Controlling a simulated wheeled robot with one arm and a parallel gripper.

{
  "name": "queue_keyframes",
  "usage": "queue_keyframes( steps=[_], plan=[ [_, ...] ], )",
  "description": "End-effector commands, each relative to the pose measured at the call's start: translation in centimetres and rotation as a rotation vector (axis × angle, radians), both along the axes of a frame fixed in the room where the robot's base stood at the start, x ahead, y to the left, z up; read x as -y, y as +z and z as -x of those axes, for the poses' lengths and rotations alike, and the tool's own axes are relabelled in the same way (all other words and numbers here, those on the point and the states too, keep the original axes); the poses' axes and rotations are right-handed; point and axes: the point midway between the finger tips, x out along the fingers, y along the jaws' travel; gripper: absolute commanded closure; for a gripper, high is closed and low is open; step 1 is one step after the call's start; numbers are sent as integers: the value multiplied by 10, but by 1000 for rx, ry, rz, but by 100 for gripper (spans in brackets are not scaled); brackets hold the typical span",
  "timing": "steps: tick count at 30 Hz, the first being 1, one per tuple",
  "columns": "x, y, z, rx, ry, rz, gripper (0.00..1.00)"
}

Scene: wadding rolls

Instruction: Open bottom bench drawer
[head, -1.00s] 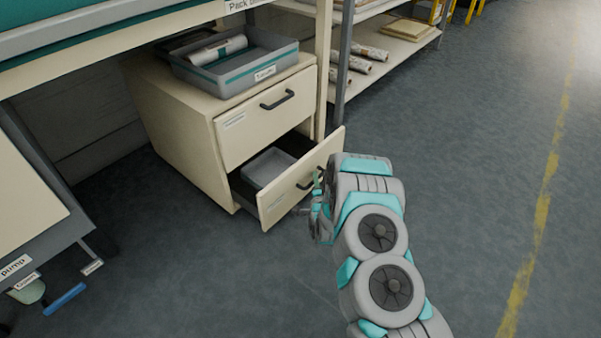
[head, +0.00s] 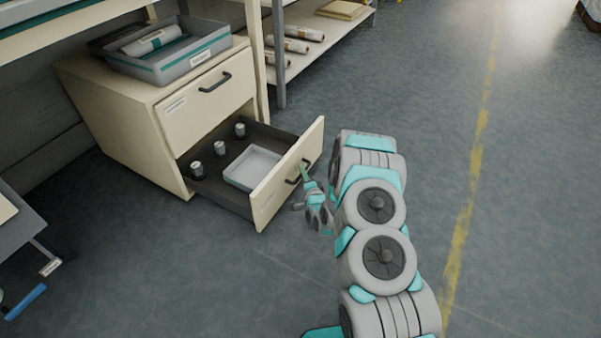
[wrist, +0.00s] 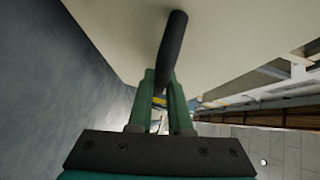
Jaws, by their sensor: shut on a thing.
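The bottom bench drawer (head: 291,172) is pulled well out of the cream cabinet (head: 120,113) in the head view. In the wrist view the handle (wrist: 172,45) runs between the two green fingers (wrist: 161,92), against the cream drawer front. The top drawer (head: 205,100) is closed, with its own dark handle (head: 215,83).
A grey bin (head: 190,62) with a roll in it stands on the cabinet. A shelf (head: 318,33) with several rolls is behind to the right. The bench (head: 60,22) overhangs at the upper left. The floor (head: 420,150) to the right is clear.

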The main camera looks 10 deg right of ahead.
Motion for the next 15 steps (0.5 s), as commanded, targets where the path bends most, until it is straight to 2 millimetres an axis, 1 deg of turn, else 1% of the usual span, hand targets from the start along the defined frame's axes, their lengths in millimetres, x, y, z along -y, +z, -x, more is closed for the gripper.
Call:
queue_keyframes(
  steps=[1, 9, 10, 15],
  plan=[
    [3, -1, 0, -1, -5, 1, 100],
    [3, -1, 0, -1, -6, 1, 100],
    [3, -1, 0, -1, -6, 1, 80],
    [2, -1, 0, 0, -4, 1, 61]
  ],
)
